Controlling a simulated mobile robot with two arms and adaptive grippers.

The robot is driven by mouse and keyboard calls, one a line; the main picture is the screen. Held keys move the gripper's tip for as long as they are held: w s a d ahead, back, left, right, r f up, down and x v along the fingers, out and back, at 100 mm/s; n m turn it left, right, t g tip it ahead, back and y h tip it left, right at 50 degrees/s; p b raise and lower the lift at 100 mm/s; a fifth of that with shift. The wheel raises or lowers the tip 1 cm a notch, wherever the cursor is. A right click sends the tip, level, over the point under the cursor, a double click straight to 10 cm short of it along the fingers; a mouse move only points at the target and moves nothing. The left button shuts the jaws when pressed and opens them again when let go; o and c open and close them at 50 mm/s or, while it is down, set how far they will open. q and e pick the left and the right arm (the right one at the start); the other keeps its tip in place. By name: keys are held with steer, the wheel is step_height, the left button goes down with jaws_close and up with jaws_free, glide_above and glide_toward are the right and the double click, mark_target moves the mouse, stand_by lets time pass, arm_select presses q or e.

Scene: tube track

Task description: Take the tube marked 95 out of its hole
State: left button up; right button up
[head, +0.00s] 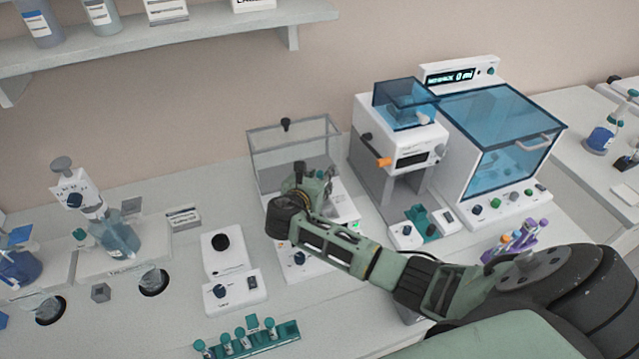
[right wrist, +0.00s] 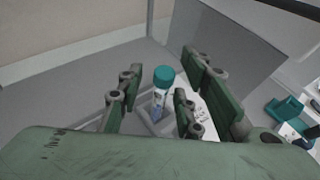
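A tube with a teal cap (right wrist: 164,76) and a clear body with some blue in it stands upright in a grey square holder (right wrist: 150,116) in the right wrist view. The number 95 cannot be read on it. My right gripper (right wrist: 160,92) is open, with its green fingers on either side of the tube and a gap showing beside the cap. In the head view my right arm reaches in from the right, and the gripper (head: 318,180) is over the clear-walled device (head: 288,150); the tube is hidden there. My left gripper is not in view.
A teal rack (head: 248,341) with several teal-capped tubes stands at the front. A purple rack (head: 518,240) with tubes is at the right. A white instrument (head: 400,150) and a blue-lidded cabinet (head: 500,135) stand right of the clear-walled device. A shelf (head: 200,30) overhangs the back left.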

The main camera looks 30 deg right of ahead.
steer(key=shift+s, duration=0.1)
jaws_close()
steer(key=shift+r, duration=0.1)
stand_by(0.3)
